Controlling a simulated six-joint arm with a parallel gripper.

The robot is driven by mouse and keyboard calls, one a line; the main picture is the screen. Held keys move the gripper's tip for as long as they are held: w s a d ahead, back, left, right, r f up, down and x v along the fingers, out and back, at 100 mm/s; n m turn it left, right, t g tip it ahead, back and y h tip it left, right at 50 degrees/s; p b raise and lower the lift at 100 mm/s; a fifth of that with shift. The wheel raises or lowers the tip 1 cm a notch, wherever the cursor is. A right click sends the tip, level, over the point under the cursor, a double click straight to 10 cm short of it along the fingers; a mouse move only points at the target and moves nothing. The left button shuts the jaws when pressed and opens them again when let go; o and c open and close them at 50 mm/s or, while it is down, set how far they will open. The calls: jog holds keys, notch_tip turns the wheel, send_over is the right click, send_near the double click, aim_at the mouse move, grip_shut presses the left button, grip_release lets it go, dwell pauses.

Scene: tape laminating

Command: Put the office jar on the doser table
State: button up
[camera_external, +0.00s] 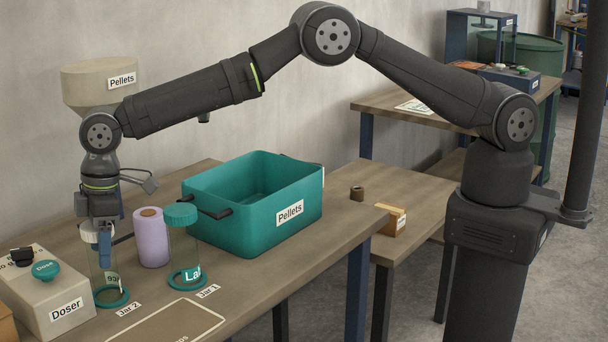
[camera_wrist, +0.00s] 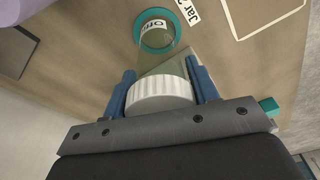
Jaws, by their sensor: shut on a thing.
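The office jar is a clear jar with a white ribbed lid (camera_wrist: 162,95); its label shows in part (camera_wrist: 154,26). In the external view the jar (camera_external: 108,279) is upright at the teal ring by the "Jar 2" tag, next to the doser (camera_external: 65,295). My gripper (camera_external: 102,245) points down, shut on the jar at its lid; in the wrist view its blue fingers (camera_wrist: 163,88) flank the lid. I cannot tell whether the jar's base rests or hangs slightly above the ring. The doser table (camera_external: 240,285) is the brown wooden table under these things.
A teal-lidded jar (camera_external: 181,243) stands in the ring at "Jar 1". A purple roll (camera_external: 151,238) stands behind, close to my gripper. A teal "Pellets" bin (camera_external: 250,215) is to the right. A marked rectangle (camera_external: 165,325) at the front is bare.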

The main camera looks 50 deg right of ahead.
jog(key=o, duration=1)
jog(key=r, duration=0.4)
jog(key=d+r, duration=0.1)
jog(key=r, duration=0.7)
jog(key=shift+s+d, duration=0.35)
